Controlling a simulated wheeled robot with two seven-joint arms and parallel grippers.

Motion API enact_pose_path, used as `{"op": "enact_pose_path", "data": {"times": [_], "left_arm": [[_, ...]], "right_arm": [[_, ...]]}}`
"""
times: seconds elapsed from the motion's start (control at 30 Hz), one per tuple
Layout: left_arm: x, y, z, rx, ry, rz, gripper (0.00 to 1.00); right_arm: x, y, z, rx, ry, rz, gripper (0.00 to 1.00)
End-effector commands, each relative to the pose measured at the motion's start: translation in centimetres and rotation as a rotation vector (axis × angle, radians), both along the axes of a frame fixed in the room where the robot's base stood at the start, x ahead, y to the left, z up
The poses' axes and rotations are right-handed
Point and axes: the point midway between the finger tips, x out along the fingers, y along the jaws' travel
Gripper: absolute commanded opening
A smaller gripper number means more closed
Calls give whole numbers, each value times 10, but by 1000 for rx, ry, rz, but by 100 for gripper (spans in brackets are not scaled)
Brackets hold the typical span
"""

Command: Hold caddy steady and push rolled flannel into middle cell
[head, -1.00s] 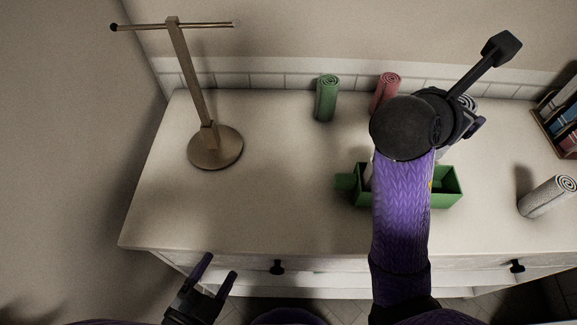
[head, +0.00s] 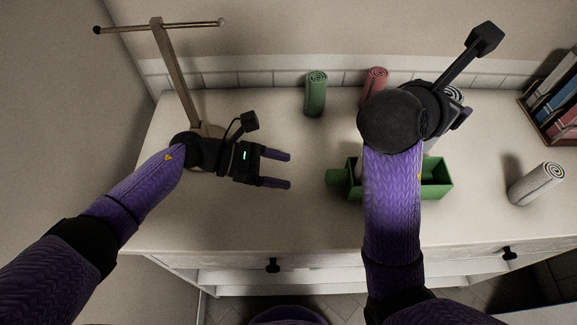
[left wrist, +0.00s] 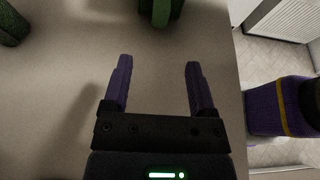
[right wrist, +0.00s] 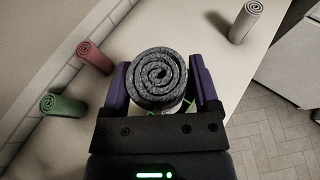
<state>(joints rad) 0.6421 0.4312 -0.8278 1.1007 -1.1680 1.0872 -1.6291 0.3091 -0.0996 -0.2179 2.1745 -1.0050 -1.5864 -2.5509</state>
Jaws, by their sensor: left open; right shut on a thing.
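The green caddy (head: 436,184) stands on the dresser top, with its middle hidden behind my right arm in the head view. A green tab (head: 338,177) sticks out from its left side; green also shows at the top of the left wrist view (left wrist: 160,10). My left gripper (head: 288,170) is open and empty, left of the tab and apart from it, fingers pointing at the caddy. My right gripper (right wrist: 160,66) is shut on a dark grey rolled flannel (right wrist: 160,80), its spiral end facing the camera. Whether this roll touches the caddy is hidden.
A green roll (head: 316,94) and a red roll (head: 375,87) stand at the back. A pale grey roll (head: 537,184) is at the right, near books (head: 555,108). A wooden stand (head: 171,70) rises behind my left arm. The front left top is clear.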

Motion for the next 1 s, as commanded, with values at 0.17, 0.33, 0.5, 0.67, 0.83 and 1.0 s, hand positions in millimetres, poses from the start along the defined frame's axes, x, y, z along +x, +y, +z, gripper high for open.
{"op": "enact_pose_path", "data": {"times": [0.17, 0.33, 0.5, 0.67, 0.83, 1.0], "left_arm": [[1, -9, -4, 4, -3, -3, 74], [1, -49, -19, 0, -2, -2, 74], [1, -89, -35, 1, -1, -2, 74], [3, -105, -42, 1, -4, 3, 74], [1, -111, -45, 2, -3, 0, 74], [1, -111, -46, 2, -3, 1, 74]], "right_arm": [[0, 0, 0, 0, 0, 0, 20], [0, 0, 0, 0, 0, 0, 20], [0, 0, 0, 0, 0, 0, 20], [0, 0, 0, 0, 0, 0, 20], [0, 0, 0, 0, 0, 0, 20], [0, 0, 0, 0, 0, 0, 20]]}}
